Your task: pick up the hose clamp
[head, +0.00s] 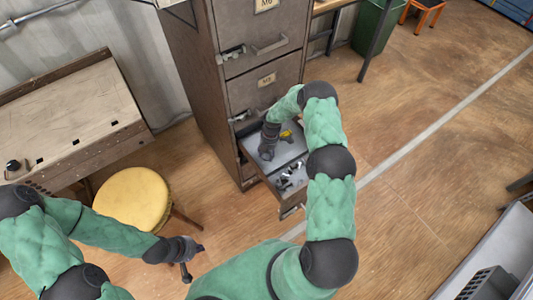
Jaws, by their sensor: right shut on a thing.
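My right gripper (267,154) points down into the open bottom drawer (288,208) of the filing cabinet. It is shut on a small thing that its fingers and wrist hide. I cannot make out the hose clamp for certain. Small grey and dark metal pieces (291,178) lie in the near part of the drawer. A yellow item (287,135) lies further back, beside the gripper. My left gripper (194,262) is empty above the floor, left of the drawer, with its fingers apart.
The cabinet (200,90) stands behind the drawer, with its upper drawers nearly shut. A round yellow stool (132,198) and a worn workbench (75,115) are at left. A green bin (375,28) stands at the back. The floor right of the drawer is clear.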

